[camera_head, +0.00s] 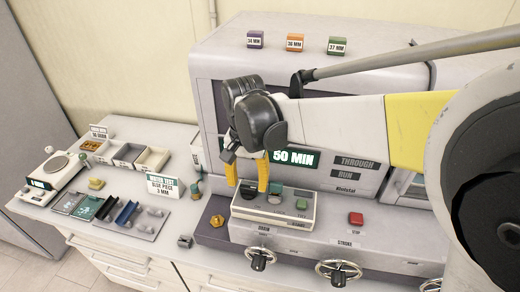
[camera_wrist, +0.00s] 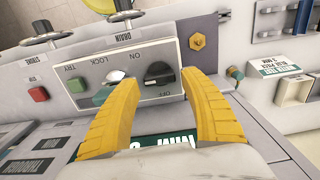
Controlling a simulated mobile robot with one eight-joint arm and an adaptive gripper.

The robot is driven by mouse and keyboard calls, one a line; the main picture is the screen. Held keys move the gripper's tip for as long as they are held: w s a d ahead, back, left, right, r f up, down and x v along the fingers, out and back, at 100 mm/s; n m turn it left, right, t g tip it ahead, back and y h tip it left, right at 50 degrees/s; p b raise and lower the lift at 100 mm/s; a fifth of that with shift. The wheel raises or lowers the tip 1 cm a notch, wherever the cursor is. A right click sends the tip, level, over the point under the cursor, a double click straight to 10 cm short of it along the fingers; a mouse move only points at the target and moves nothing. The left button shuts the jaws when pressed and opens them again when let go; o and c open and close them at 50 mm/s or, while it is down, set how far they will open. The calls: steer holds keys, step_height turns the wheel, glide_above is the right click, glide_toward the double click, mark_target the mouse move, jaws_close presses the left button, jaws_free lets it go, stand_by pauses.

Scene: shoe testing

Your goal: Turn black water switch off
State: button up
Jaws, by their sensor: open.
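The control panel (camera_wrist: 140,60) has OFF, ON, LOCK and TRY labels. Its black switch (camera_wrist: 159,73) shows in the wrist view between the fingertips, just above the OFF label. My gripper (camera_wrist: 157,84) is open, with a yellow finger on each side of the switch. I cannot tell whether either finger touches it. In the head view, my gripper (camera_head: 248,184) points down over the left end of the panel box (camera_head: 270,217), and a dark switch shows between the fingers.
A green button (camera_wrist: 77,84) and a red button (camera_wrist: 38,94) sit beside the knobs. A 50 MIN display (camera_head: 293,158) is behind the gripper.

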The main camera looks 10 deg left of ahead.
steer(key=shift+f, duration=1.05)
steer(key=shift+c, duration=0.5)
steer(key=c, duration=0.8)
